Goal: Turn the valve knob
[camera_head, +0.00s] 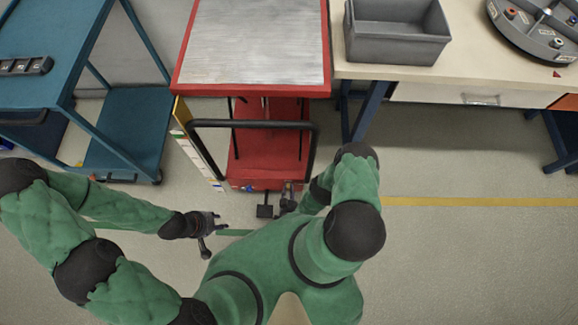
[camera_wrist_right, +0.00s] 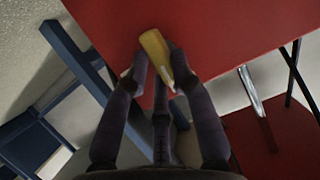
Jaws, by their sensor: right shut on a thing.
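In the head view, my right gripper (camera_head: 287,197) is low at the front of the red cart (camera_head: 265,150), mostly hidden by my arm, and the yellow piece does not show. My left gripper (camera_head: 206,224) is to the left of it, over the floor, with its fingers apart and nothing between them.
The red cart has a black push handle (camera_head: 255,124) and a metal top (camera_head: 255,40). A blue shelf cart (camera_head: 130,120) stands left. A workbench (camera_head: 420,82) with a grey bin (camera_head: 395,50) and a round tray (camera_head: 535,40) stands right. The floor at right is clear.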

